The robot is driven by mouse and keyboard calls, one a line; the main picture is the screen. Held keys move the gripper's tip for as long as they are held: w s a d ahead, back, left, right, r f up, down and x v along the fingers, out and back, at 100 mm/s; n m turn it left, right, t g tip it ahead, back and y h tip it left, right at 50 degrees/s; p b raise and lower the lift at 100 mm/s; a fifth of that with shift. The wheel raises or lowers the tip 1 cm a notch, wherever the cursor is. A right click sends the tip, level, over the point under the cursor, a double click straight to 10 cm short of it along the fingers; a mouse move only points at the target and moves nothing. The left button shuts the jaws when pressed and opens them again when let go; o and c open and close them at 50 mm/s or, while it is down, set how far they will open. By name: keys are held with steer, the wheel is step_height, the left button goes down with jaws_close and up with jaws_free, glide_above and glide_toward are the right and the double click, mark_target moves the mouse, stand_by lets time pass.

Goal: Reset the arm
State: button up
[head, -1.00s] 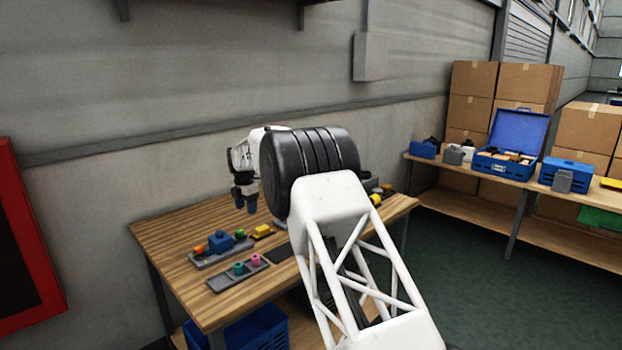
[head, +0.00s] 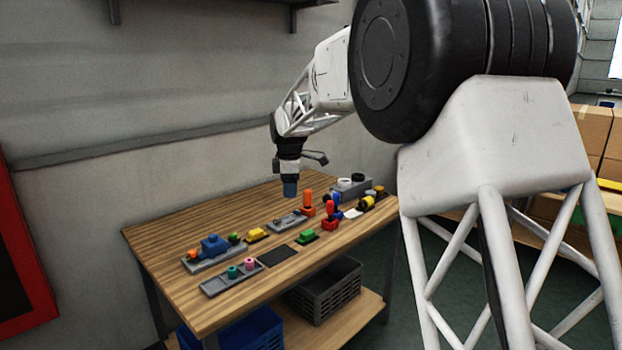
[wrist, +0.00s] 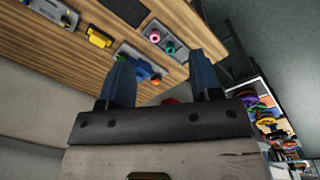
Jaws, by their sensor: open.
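My gripper (head: 290,188) hangs above the back part of the wooden table (head: 160,235), fingers pointing down. In the wrist view its two blue fingers (wrist: 158,80) stand wide apart with nothing between them. It is clear of the tabletop and touches no object. My white arm with its thick black joint covers the right side of the head view and hides part of the room behind.
A grey tray with a blue block (head: 214,244), a tray with teal and pink pieces (head: 232,280), a yellow block (head: 256,234), a green block (head: 307,235) and red and orange pieces lie on the table. Blue and grey crates (head: 328,290) sit below.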

steer(key=s+d+r+m, duration=0.25)
steer(key=s+d, duration=0.35)
steer(key=s, duration=0.3)
steer(key=s+d+r+m, duration=0.1)
steer(key=s+d+m, duration=0.35)
steer(key=s, duration=0.45)
steer(key=s+d+r+m, duration=0.1)
steer(key=s+d+m, duration=0.2)
steer(key=s+d, duration=0.45)
steer(key=s+d+f+m, duration=0.2)
steer(key=s+f+m, duration=0.1)
steer(key=s, duration=0.7)
steer(key=s+d+f+m+t, duration=0.1)
steer(key=s+d+f+m, duration=0.1)
steer(key=s, duration=0.8)
steer(key=s+d+f+m, duration=0.2)
steer(key=s+f+m, duration=0.2)
steer(key=s, duration=0.6)
steer(key=shift+d+f+m+t, duration=0.3)
steer(key=shift+d+f, duration=0.05)
steer(key=shift+d, duration=0.05)
